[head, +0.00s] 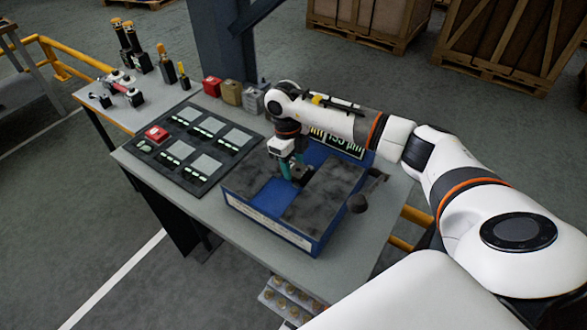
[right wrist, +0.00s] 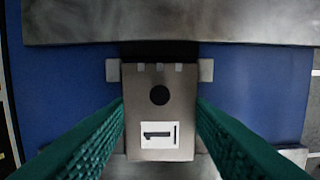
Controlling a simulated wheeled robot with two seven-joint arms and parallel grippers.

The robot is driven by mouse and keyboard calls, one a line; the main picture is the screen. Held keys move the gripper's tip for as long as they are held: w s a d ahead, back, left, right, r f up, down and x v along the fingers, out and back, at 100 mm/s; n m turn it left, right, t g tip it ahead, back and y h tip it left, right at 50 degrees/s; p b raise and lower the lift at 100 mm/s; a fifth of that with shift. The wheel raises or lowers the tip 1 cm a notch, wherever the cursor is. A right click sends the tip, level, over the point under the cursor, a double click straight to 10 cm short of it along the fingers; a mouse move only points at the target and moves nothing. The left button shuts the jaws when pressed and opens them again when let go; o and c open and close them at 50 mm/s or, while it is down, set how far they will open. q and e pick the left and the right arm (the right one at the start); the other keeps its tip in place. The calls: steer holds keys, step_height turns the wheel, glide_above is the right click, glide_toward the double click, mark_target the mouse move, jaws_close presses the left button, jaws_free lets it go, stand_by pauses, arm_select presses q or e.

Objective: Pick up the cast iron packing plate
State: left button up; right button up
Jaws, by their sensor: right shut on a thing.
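A grey metal plate (right wrist: 180,112) with a round dark hole and a white label marked 1 is between the teal fingers of my right gripper (right wrist: 160,118) in the right wrist view. The fingers press on its two sides. In the head view my right gripper (head: 292,170) points down over the blue fixture (head: 265,229); the plate is mostly hidden there by the fingers. I cannot tell whether the plate is lifted clear of the fixture. My left gripper is not in view.
Dark grey slabs (head: 323,205) lie on the blue fixture, on a grey table (head: 350,238). A black board (head: 180,180) with several grey tiles and a red block (head: 157,134) lies to the left. A dark round knob (head: 357,203) is at the right.

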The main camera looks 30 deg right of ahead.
mark_target(293, 167)
step_height(293, 167, up, 10)
steer(key=b, duration=0.3)
steer(key=shift+f, duration=0.1)
stand_by(0.4)
